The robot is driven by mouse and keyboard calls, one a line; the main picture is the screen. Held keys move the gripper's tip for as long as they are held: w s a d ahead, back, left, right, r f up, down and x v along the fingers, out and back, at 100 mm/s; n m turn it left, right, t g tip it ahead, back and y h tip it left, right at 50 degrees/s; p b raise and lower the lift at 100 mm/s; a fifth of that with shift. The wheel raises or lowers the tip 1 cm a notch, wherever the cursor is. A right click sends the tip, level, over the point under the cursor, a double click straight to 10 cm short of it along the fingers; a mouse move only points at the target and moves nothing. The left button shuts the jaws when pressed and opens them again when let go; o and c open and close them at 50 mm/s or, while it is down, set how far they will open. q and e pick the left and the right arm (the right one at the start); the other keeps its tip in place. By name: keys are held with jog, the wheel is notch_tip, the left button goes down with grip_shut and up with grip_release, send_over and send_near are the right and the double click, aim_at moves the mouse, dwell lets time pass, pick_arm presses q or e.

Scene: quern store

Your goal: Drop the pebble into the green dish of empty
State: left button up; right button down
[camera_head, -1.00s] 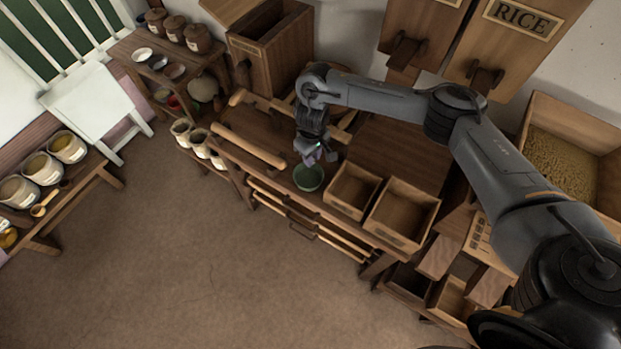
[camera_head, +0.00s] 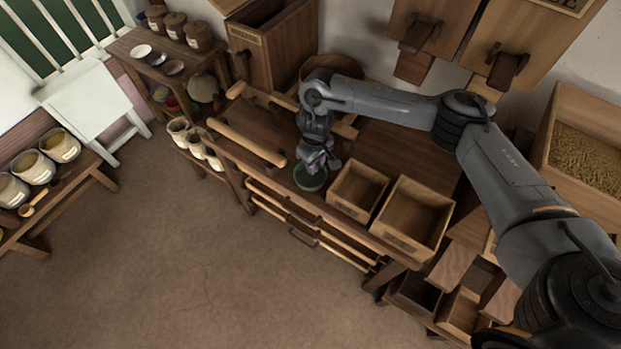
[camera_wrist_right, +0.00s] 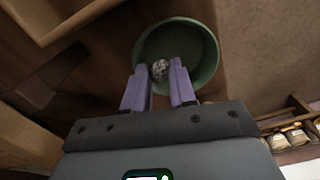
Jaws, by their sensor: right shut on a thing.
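The green dish (camera_head: 308,184) sits near the front edge of the wooden bench, left of two open wooden boxes. My right gripper (camera_head: 318,166) is above the dish, pointing down. In the right wrist view the green dish (camera_wrist_right: 208,58) lies beyond the fingertips. The pebble (camera_wrist_right: 160,69), grey and mottled, is between the two purple fingers of my right gripper (camera_wrist_right: 160,74). The gripper is shut on it and holds it over the dish. In the head view the pebble is too small to make out. My left gripper is not in view.
Two open wooden boxes (camera_head: 411,247) stand right of the dish. A wooden rail with a rounded end (camera_head: 248,143) runs along the bench's left front. A round wooden rim (camera_head: 330,64) is behind the arm. Open floor lies in front of the bench.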

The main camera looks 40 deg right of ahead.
jog(key=c, duration=0.8)
grip_release()
jog(key=shift+c, duration=0.2)
jog(key=shift+r, duration=0.15)
notch_tip(320, 180, up, 11)
jog(key=p, duration=0.6)
jog(key=shift+f, duration=0.2)
